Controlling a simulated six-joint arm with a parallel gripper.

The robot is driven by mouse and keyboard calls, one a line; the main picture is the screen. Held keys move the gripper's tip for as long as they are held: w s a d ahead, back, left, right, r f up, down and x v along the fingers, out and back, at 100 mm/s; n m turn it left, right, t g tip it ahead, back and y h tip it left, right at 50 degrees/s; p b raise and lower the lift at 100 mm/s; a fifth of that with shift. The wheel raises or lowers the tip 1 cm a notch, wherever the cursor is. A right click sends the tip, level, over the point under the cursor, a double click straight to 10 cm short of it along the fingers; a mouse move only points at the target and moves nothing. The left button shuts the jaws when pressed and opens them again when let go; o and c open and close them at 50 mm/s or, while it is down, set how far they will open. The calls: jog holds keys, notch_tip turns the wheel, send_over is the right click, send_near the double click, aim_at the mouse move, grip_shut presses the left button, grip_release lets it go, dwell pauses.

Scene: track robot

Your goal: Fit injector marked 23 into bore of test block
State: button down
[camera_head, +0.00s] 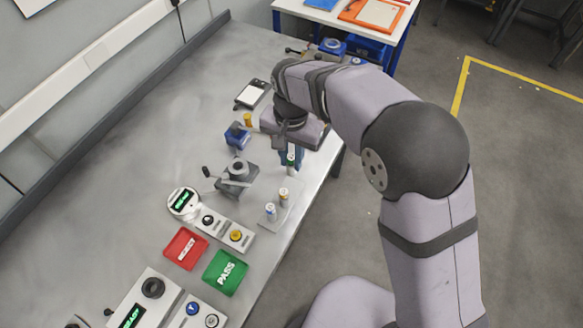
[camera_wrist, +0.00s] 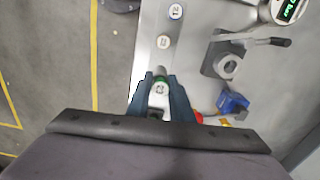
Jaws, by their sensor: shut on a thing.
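My gripper (camera_wrist: 162,92) is shut on an injector (camera_wrist: 162,87) with a pale round top; its mark is small and looks like 23, though I cannot read it surely. In the head view my gripper (camera_head: 290,160) points down beyond the pale tray, with the injector between its fingers. The grey test block (camera_head: 236,178) stands to its left and nearer the camera, a round bore on top and a lever at its side. In the wrist view the test block (camera_wrist: 218,58) is at upper right, apart from the injector.
Two other injectors, one marked 12 (camera_wrist: 175,11) and one with a tan top (camera_wrist: 163,41), stand on the tray (camera_head: 292,212). A blue fixture (camera_head: 237,136) is behind the test block. A red REJECT tray (camera_head: 185,248) and green PASS tray (camera_head: 225,272) lie nearer. The bench's left side is clear.

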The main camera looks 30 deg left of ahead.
jog(key=shift+r, duration=0.55)
jog(key=a+r, duration=0.2)
jog(key=a, duration=0.7)
send_over(236, 174)
jog(key=w+a, duration=0.1)
jog(key=w, duration=0.2)
jog(key=shift+s+r+m, duration=0.25)
jog(key=shift+r+m, duration=0.05)
jog(key=shift+m, duration=0.1)
jog(key=shift+f, duration=0.1)
jog(key=shift+f+p, duration=1.45)
jog(key=shift+f, duration=3.45)
jog(key=shift+f, duration=0.1)
